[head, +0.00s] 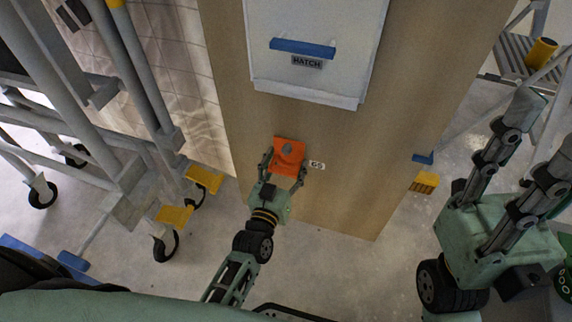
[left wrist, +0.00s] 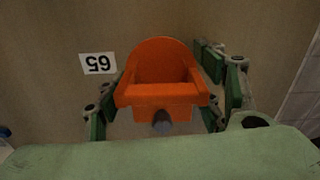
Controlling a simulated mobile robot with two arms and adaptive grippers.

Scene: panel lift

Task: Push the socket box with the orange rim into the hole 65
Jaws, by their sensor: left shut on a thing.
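The socket box with the orange rim (head: 288,156) is at the lower part of the tan panel (head: 345,190), just left of the small white label 65 (head: 316,165). My left gripper (head: 284,166) is shut on the box, a finger on each side. In the left wrist view, the orange box (left wrist: 160,72) sits between the fingers, and the label (left wrist: 98,63) shows upside down beside it. The box covers the hole, and I cannot tell how deep it sits. My right gripper (head: 540,125) is open and empty at the right, away from the panel.
A white hatch (head: 315,75) with a blue handle (head: 303,47) is above the box. A wheeled frame (head: 130,190) with yellow parts stands left of the panel. A blue and yellow item (head: 424,180) is at the panel's right edge. Bare floor shows below the panel.

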